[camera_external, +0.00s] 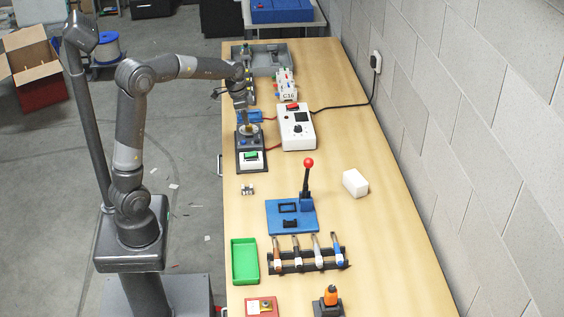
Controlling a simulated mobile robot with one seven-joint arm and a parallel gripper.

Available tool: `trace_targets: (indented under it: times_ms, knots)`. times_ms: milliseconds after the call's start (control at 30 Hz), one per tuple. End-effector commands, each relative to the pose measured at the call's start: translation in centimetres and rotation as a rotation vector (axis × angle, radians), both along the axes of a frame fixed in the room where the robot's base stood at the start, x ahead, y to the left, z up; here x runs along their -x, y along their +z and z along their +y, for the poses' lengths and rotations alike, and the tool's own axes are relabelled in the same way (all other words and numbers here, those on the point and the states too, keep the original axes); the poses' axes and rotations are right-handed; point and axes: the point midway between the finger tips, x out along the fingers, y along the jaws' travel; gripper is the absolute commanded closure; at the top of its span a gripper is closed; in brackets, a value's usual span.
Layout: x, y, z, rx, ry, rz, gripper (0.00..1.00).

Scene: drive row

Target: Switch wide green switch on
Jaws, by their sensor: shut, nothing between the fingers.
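The wide green switch (251,155) sits in a white housing at the near end of a dark panel on the long wooden bench. Whether it is tilted on or off is too small to tell. My gripper (242,116) points down from the arm at the far part of this panel, just behind the green switch and apart from it in the picture. It is shut with nothing in it. Its fingertips are small and partly lost against the parts behind them.
A white box (297,127) with a red switch and black knob stands right of the panel. A blue board (292,216) with an upright red-topped lever is nearer. A green tray (244,261) and a tool rack (307,259) lie in front. A grey block wall bounds the right.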

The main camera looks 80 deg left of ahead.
Motion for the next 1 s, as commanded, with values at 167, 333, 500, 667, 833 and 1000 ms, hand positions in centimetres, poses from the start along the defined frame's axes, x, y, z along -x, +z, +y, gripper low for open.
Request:
trace_targets:
  times_ms: [167,333,500,667,833,1000]
  knots:
    - [-0.4,-2.6,0.0,0.003,0.0,0.005,1.0]
    - [-1.1,-6.3,-0.1,0.004,-0.001,0.005,1.0]
    - [-1.8,-9.7,-0.1,0.004,0.0,0.004,1.0]
    - [-2.3,-12.0,0.0,0.003,0.0,0.003,1.0]
    - [-2.5,-13.2,0.0,0.001,0.0,0.002,1.0]
    - [-2.6,-13.4,0.0,0.001,0.0,0.001,1.0]
